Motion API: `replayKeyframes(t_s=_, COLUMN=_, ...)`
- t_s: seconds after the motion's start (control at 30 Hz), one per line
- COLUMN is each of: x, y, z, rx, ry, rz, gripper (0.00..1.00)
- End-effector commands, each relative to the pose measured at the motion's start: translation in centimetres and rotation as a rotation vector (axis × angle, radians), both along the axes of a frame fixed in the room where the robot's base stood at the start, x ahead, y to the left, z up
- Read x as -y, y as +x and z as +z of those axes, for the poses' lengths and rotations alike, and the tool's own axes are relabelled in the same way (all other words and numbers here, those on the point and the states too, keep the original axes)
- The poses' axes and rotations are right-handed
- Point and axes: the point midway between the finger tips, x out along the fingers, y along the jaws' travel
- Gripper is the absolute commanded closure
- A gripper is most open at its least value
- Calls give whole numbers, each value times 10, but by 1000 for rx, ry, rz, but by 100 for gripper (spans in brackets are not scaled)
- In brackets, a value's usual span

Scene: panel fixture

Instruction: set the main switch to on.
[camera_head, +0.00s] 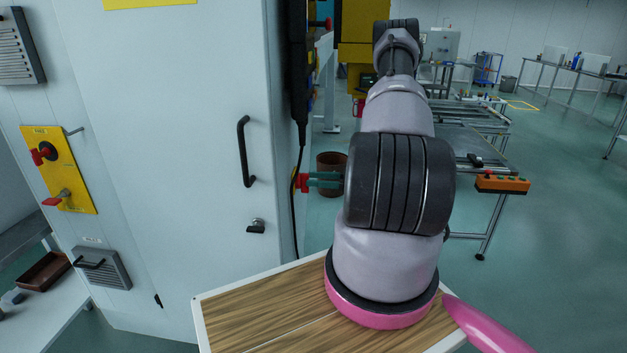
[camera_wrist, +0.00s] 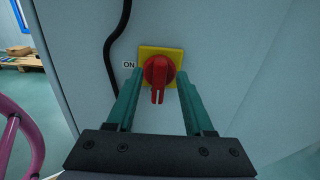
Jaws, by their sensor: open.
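The main switch (camera_wrist: 159,71) is a red rotary knob on a square yellow plate (camera_wrist: 146,50), in the middle of the wrist view. Its handle points straight down, and an "ON" label (camera_wrist: 128,65) is to the left of the plate. My gripper (camera_wrist: 160,84) is open, with one green finger on each side of the knob; I cannot tell whether either touches it. In the head view the red switch (camera_head: 297,180) shows edge-on at the cabinet's side, and the tips of my gripper (camera_head: 310,180) are close to it.
A black cable (camera_wrist: 112,50) hangs left of the switch. The grey cabinet (camera_head: 180,150) has a black door handle (camera_head: 245,152) and a yellow panel (camera_head: 72,185) with other red switches. A wooden-topped surface (camera_head: 270,312) is below my arm. Tables and open floor lie to the right.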

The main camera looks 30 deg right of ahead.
Motion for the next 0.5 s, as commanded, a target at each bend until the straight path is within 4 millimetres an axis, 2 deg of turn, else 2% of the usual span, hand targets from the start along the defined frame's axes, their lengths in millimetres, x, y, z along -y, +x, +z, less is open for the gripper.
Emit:
replayKeyframes(t_s=0.13, x=-7, y=5, z=0, rx=1, ry=-1, rz=-1, gripper=48)
replayKeyframes(t_s=0.4, x=-8, y=5, z=0, rx=1, ry=-1, rz=-1, gripper=48)
replayKeyframes(t_s=0.47, x=-8, y=5, z=0, rx=1, ry=-1, rz=-1, gripper=70)
replayKeyframes(t_s=0.5, x=-8, y=5, z=0, rx=1, ry=-1, rz=-1, gripper=86)
